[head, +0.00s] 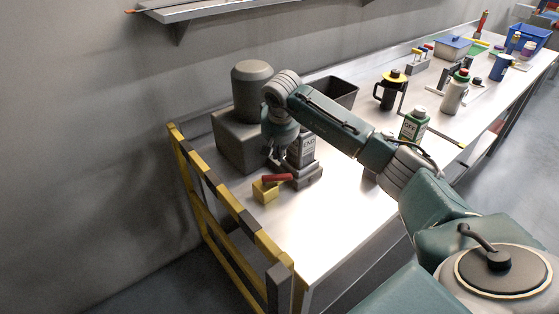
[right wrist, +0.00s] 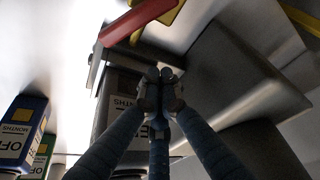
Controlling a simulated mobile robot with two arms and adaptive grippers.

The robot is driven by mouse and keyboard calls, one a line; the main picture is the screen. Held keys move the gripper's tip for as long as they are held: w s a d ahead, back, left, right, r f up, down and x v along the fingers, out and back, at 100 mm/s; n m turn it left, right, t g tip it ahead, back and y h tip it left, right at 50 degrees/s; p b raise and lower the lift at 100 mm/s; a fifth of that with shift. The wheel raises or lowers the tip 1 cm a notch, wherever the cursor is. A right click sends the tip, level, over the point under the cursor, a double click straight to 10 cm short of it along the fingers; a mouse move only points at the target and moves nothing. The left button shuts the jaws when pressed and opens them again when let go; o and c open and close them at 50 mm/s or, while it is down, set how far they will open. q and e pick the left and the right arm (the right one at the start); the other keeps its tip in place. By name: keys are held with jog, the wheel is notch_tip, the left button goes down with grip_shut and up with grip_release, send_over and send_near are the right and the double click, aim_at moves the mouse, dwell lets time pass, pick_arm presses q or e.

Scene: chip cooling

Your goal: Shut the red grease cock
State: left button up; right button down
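The red grease cock's lever (head: 277,178) lies across the top of a yellow block (head: 264,192) near the striped end of the bench. In the right wrist view the red lever (right wrist: 138,20) crosses the top, with a bit of yellow beside it. My right gripper (head: 274,160) hangs just behind the lever, beside the grey machine. In the right wrist view its fingers (right wrist: 161,75) come together at the tips with nothing seen between them. They look apart from the lever. My left gripper is not in view.
A grey machine (head: 233,142) with a cylinder (head: 252,87) stands behind my right gripper. A dark labelled block (head: 302,153) stands close on the right. A green bottle (head: 414,125) and a black jug (head: 390,91) stand farther right. The bench's front middle is clear.

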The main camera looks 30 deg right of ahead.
aim_at(277, 178)
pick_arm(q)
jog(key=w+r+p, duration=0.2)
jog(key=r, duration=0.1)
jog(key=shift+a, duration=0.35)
pick_arm(e)
jog(key=s, duration=0.1)
jog(key=s+a, duration=0.1)
jog(key=s+f, duration=0.1)
jog(key=shift+s+a, duration=0.15)
jog(key=shift+a, duration=0.2)
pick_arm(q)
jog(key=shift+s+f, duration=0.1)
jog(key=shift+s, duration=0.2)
